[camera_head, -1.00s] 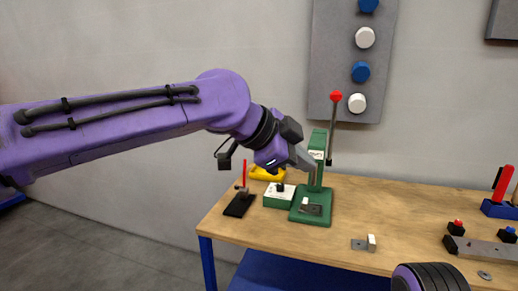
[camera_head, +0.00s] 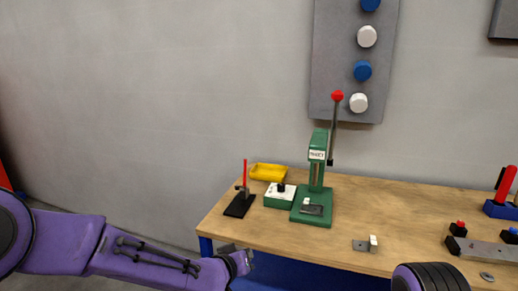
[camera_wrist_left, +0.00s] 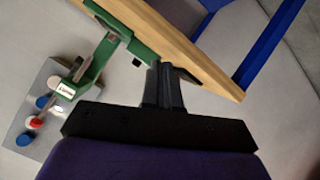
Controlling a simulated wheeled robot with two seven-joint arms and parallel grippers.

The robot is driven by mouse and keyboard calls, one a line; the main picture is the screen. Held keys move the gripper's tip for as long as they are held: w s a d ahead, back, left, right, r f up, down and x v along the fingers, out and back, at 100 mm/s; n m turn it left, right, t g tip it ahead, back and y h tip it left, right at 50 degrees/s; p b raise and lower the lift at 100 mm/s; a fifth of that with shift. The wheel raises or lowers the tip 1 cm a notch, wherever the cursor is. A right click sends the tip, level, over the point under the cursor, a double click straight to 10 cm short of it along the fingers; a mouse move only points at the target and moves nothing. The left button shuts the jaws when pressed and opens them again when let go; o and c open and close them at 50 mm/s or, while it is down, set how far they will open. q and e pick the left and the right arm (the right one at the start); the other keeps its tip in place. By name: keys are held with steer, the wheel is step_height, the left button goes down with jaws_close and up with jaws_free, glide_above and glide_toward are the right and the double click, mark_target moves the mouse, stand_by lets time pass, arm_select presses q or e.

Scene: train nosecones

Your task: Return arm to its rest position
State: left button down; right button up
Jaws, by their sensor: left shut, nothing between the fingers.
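My left arm comes in low from the left in the head view, in front of the table's left end. My left gripper (camera_head: 245,259) is small and partly hidden there, near the front left table corner and below the tabletop in the picture. In the left wrist view its two dark fingers (camera_wrist_left: 163,85) are together with nothing between them. They appear against the table edge, apart from the green press (camera_wrist_left: 97,62). My right gripper is out of view.
The wooden table (camera_head: 400,205) carries the green press (camera_head: 315,190), a green-and-white box (camera_head: 279,196), a yellow tray (camera_head: 267,172) and a black stand with a red handle (camera_head: 240,203). A metal plate with a light block (camera_head: 366,245) lies near the front edge. Blue legs support the table.

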arm_select(q)
steer(key=s+a+f+n+g+y, duration=0.1)
steer(key=s+a+f+n+y, duration=0.2)
steer(key=s+a+f, duration=0.65)
steer(key=s+a+f+n+g+y, duration=0.25)
steer(key=s+a+f, duration=0.45)
steer(key=f, duration=0.5)
steer(key=s+a+f+g+y, duration=0.1)
steer(key=s+a+f, duration=0.1)
steer(key=s, duration=0.5)
steer(key=s+a+f+g+y, duration=0.1)
steer(key=s+a+f+g, duration=0.1)
steer(key=s, duration=0.5)
steer(key=s+a+f+g+y, duration=0.1)
steer(key=s+a+f, duration=0.3)
steer(key=s+a, duration=0.2)
steer(key=shift+s, duration=0.75)
steer(key=shift+g, duration=0.25)
